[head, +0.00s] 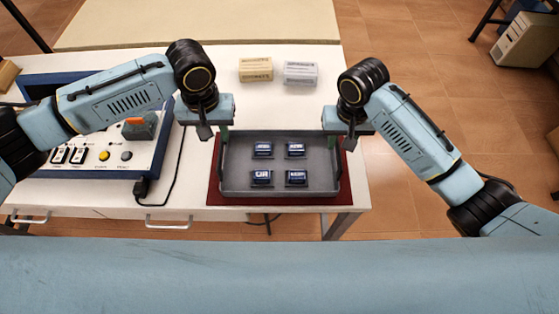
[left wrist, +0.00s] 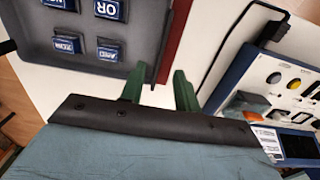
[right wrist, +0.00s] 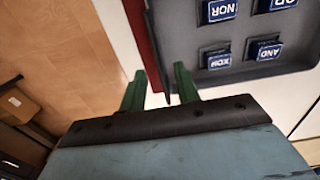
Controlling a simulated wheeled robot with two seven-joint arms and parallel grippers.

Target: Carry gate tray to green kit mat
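The gate tray (head: 235,165) is a shallow grey tray holding several blue labelled gate blocks (head: 261,178). It rests on a dark red mat (head: 278,201) on the white table. My left gripper (head: 214,136) is at the tray's far left corner, pointing down. No green mat shows in any view.
A blue-framed control panel (head: 100,155) with switches and a cable stands left of the tray. A tan box (head: 256,69) and a grey-white box (head: 300,74) stand behind the tray. A beige surface (head: 190,22) lies beyond the table. Tiled floor is open at right.

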